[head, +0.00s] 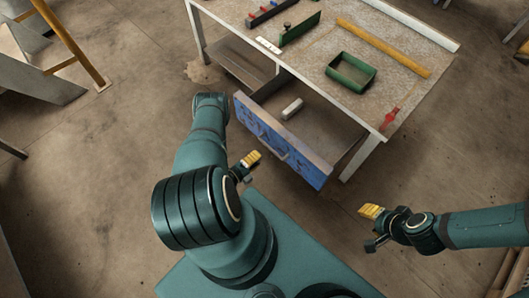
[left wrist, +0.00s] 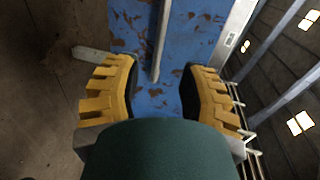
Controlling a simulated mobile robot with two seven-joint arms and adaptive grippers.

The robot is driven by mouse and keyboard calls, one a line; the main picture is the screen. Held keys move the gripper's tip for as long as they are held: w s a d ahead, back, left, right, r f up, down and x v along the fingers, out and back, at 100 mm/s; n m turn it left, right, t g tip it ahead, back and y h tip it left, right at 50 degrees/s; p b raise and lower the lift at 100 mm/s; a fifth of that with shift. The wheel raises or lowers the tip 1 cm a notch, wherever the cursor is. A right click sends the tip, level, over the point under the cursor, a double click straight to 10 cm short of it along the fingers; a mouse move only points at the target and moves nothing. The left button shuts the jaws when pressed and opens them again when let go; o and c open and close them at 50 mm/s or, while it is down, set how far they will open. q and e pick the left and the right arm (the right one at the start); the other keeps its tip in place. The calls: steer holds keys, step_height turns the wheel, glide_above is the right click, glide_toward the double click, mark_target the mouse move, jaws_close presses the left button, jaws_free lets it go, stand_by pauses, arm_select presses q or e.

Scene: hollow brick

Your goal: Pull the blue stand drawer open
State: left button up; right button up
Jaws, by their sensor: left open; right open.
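The blue drawer front (head: 262,128), worn and scratched, stands pulled out from the stand (head: 225,50), so the drawer's inside shows in the head view. A light grey bar handle (left wrist: 160,45) runs along the blue face in the left wrist view, its end lying between my two spread yellow fingers. My left gripper (head: 250,168) is open, close in front of the drawer front. I cannot tell whether it touches the handle. My right gripper (head: 372,228) is open and empty, to the right of the drawer, over the floor.
A small white block (head: 291,108) lies in the drawer. The stand's top holds a green tray (head: 350,72), a yellow bar (head: 385,48), a red item (head: 389,118) and other parts. A yellow-railed frame (head: 72,45) stands at upper left.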

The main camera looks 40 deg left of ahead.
arm_select(q)
steer(key=shift+v, duration=1.6)
steer(key=w+n+g, duration=0.1)
steer(key=w+n, duration=0.1)
steer(key=w+d+r+n+g, duration=0.1)
steer(key=w+n, duration=0.1)
steer(key=w+d+n+g, duration=0.1)
steer(key=w+n+g, duration=0.1)
steer(key=shift+w+r+y, duration=0.15)
steer(key=shift+r+y, duration=0.05)
steer(key=shift+y, duration=0.1)
steer(key=s+d+r+n+g+h, duration=0.2)
steer(key=s+d+r+n+g, duration=0.3)
steer(key=d+r+n, duration=0.4)
steer(key=s+d+r+n+g+h, duration=0.1)
steer(key=s+d+r+n+g, duration=0.3)
steer(key=d+r+n+g, duration=0.5)
steer(key=w+d+r+m+t, duration=0.3)
steer(key=w+d, duration=0.1)
steer(key=w, duration=0.2)
steer(key=shift+d+m+t, duration=0.15)
steer(key=shift+m+t, duration=0.15)
steer(key=shift+t, duration=0.1)
